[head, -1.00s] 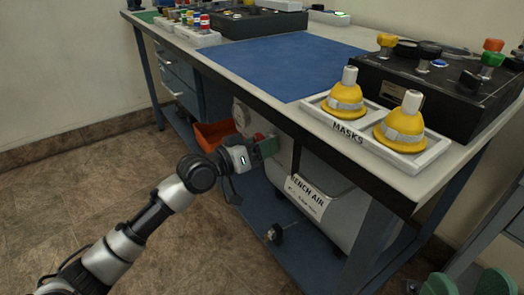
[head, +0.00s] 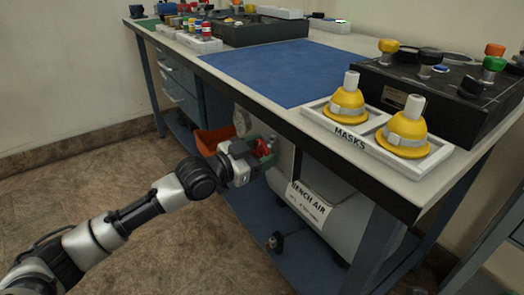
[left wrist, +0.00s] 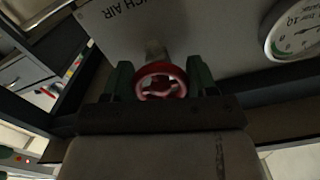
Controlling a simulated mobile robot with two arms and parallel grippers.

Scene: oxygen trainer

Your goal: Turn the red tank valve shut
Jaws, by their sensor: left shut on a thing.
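The red tank valve (head: 263,146) is a small round handwheel on the grey tank (head: 338,209) labelled "BENCH AIR" under the bench. In the left wrist view the spoked red wheel (left wrist: 161,83) sits between my two green fingers, with its stem running to the tank behind it. My left gripper (head: 266,151) is shut on the red valve, one finger on each side of the rim. In the head view my gripper hides part of the wheel. My right gripper is out of view.
A round gauge (left wrist: 293,30) is beside the valve. An orange bin (head: 213,139) stands on the lower shelf behind my gripper. The bench edge runs above my arm, with a masks tray (head: 376,146) on top. Open floor lies at the left.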

